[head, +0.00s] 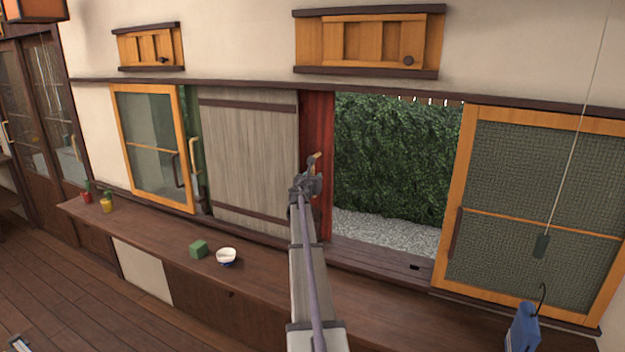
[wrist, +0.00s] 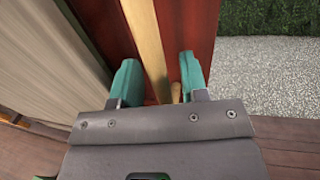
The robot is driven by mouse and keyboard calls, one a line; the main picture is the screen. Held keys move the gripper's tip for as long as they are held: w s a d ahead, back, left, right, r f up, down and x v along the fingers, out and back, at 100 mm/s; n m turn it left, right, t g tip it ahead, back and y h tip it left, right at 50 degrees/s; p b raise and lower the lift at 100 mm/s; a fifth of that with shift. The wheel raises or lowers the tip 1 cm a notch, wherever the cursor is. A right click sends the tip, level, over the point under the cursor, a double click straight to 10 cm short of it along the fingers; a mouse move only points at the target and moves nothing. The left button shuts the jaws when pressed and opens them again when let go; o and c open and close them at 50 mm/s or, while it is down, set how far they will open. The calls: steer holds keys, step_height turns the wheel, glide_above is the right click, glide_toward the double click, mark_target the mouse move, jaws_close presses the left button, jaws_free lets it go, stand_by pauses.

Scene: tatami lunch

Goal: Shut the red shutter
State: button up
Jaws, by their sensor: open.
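The red shutter (head: 317,120) shows as a narrow upright strip between the grey wooden shutter (head: 248,160) and the open window gap. In the wrist view, the red shutter (wrist: 190,28) fills the upper middle, with a pale wooden bar handle (wrist: 148,45) on it. My gripper (head: 313,178) is in front of the red strip in the head view and hides part of it. In the wrist view, my gripper (wrist: 160,70) is open, with the handle between its two teal fingers. Whether the fingers touch it I cannot tell.
The window gap to the right shows a hedge (head: 395,150) and gravel (head: 385,228). An orange-framed screen (head: 540,200) stands right of it. A green block (head: 198,249), a white bowl (head: 226,255) and a blue object (head: 522,328) are on the counter. A cord (head: 575,130) hangs at right.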

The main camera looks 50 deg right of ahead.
jaws_close()
stand_by(0.5)
